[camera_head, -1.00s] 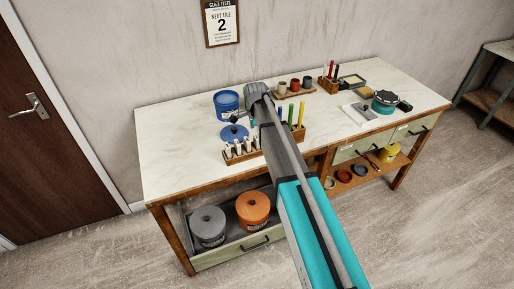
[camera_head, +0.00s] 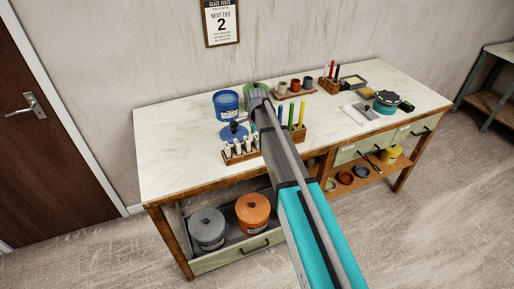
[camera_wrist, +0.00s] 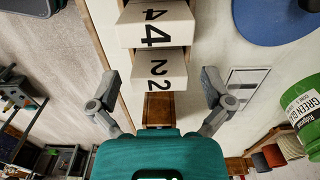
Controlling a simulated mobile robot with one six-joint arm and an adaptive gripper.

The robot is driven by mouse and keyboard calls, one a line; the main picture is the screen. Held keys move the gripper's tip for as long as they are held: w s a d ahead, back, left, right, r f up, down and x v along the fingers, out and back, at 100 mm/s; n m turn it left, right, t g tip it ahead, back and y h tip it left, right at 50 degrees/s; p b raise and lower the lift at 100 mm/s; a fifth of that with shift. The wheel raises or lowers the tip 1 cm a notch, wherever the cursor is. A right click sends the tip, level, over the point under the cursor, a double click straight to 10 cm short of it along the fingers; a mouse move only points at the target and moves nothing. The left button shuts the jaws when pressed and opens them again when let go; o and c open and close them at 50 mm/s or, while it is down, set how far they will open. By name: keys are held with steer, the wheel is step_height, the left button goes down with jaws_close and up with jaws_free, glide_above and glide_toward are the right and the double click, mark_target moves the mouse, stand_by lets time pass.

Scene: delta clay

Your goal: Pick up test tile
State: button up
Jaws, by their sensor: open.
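White test tiles (camera_head: 241,147) stand in a wooden rack (camera_head: 230,160) at the front left of the bench. In the wrist view, a tile marked 2 (camera_wrist: 160,70) is at the near end of the row, beside a tile marked 4 (camera_wrist: 154,28). My gripper (camera_wrist: 161,80) is open, with one finger on each side of the 2 tile and visible gaps to it. In the head view, my arm hides part of the rack's right side and the bench behind it.
A blue jar (camera_head: 227,104), its blue lid (camera_head: 233,134) and a green jar (camera_wrist: 302,112) stand close by. A holder with upright pens (camera_head: 300,115) is right of my arm. A wall sign (camera_head: 221,22) reads "NEXT TILE 2". The bench's left end is clear.

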steer(key=shift+f+b, duration=0.85)
steer(key=shift+f, duration=0.3)
steer(key=c, duration=1.2)
steer(key=shift+r, duration=0.15)
steer(key=shift+r+p, duration=0.95)
steer(key=shift+p, duration=0.15)
steer(key=s+r+p, duration=0.3)
steer(key=s, duration=0.1)
steer(key=s+d+r+p, duration=0.1)
steer(key=s+r+p, duration=0.3)
steer(key=s, duration=0.1)
steer(key=s+r+p, duration=0.3)
steer(key=s+p, duration=0.1)
steer(key=s, duration=0.1)
steer(key=shift+d+r, duration=0.35)
steer(key=shift+r, duration=0.05)
